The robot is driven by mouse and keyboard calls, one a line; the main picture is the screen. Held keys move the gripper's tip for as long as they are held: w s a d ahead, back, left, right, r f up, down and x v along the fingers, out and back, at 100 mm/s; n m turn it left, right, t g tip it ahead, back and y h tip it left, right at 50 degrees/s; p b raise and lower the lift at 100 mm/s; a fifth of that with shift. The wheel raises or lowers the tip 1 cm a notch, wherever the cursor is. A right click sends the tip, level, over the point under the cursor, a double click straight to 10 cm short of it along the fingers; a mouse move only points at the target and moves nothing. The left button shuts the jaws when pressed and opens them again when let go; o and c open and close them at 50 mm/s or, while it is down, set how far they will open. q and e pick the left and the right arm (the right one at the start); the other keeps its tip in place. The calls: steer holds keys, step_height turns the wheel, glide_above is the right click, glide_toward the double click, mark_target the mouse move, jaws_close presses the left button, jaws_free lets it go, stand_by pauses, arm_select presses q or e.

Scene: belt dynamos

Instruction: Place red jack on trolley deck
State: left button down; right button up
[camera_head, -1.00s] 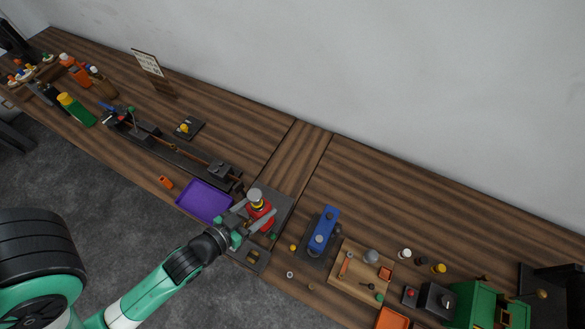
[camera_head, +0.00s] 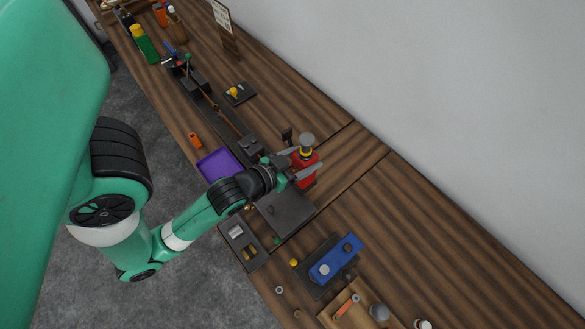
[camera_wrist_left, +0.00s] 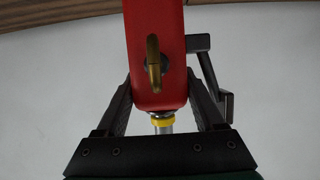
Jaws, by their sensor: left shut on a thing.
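The red jack (camera_head: 307,174) is upright in the head view, with a grey top and a yellow ring. My left gripper (camera_head: 308,158) is shut on it, a finger on each side. The wrist view shows the red body (camera_wrist_left: 156,35) close up between the fingers (camera_wrist_left: 160,88), with a brass hook-like part, a black crank and a yellow-ringed metal rod. A flat dark grey plate (camera_head: 286,213), which looks like the trolley deck, lies in front of the jack. The jack appears beyond the plate; whether its base touches anything I cannot tell. My right gripper is out of view.
A purple tray (camera_head: 219,165) lies left of the jack. A blue block on a dark base (camera_head: 336,258) and a dark tray with small parts (camera_head: 242,243) stand nearer. A long dark rail (camera_head: 215,105) runs back left. The wooden table (camera_head: 440,230) is clear at right.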

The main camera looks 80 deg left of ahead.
arm_select(q)
steer(key=w+a+f+b, duration=0.2)
steer(key=w+f, duration=0.4)
steer(key=f, duration=0.3)
steer(key=shift+a+b, duration=0.3)
steer(key=shift+b, duration=0.05)
steer(key=shift+w+f, duration=0.1)
steer(key=shift+f, duration=0.15)
jaws_free()
steer(key=shift+f, duration=0.2)
steer(key=v, duration=1.2)
steer(key=shift+r, duration=0.2)
